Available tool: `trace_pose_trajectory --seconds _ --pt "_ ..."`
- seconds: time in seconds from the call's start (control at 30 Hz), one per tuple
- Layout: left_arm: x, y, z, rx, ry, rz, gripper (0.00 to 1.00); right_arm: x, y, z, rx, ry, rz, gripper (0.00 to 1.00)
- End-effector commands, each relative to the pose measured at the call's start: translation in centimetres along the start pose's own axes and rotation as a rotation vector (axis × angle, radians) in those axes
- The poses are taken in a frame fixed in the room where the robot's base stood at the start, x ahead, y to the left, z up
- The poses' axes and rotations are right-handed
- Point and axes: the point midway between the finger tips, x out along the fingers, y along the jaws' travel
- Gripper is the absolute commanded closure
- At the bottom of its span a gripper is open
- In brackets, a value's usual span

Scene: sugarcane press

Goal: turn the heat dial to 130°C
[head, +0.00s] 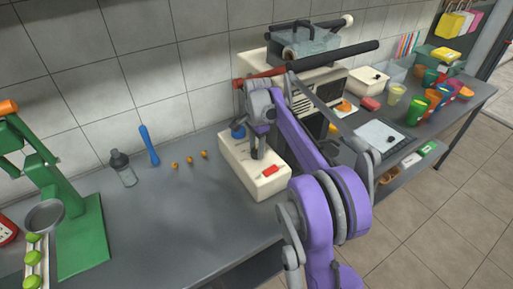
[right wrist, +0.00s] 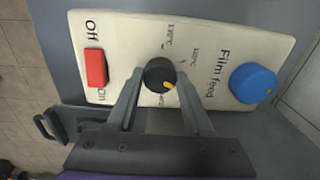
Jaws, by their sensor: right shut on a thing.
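The heat dial (right wrist: 157,73) is a small black knob with a yellow-orange pointer mark, on the cream control panel (right wrist: 120,35). The pointer faces the lower right in the right wrist view. Small temperature labels surround the dial, too small to read surely. My right gripper (right wrist: 160,84) is shut on the dial, one finger on each side. In the head view my right gripper (head: 258,146) reaches down onto the cream control box (head: 240,172) and hides the dial. My left gripper is not in view.
The panel also has a red on/off switch (right wrist: 95,67), left of the dial, and a blue film feed knob (right wrist: 252,83), right of it. The sealing machine (head: 325,85) stands behind my right arm.

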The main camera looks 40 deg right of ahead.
Motion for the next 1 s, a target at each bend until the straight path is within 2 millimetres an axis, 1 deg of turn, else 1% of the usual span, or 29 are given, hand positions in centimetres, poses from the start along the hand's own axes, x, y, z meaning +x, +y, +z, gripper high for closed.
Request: trace_pose_trajectory --seconds 0.27,1.0 --pt "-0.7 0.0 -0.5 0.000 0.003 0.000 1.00 -0.1 0.0 -0.1 -0.192 -0.004 0.000 1.00" --pt "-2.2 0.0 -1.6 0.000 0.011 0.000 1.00 -0.1 -0.1 -0.2 -0.893 -0.025 -0.001 1.00"
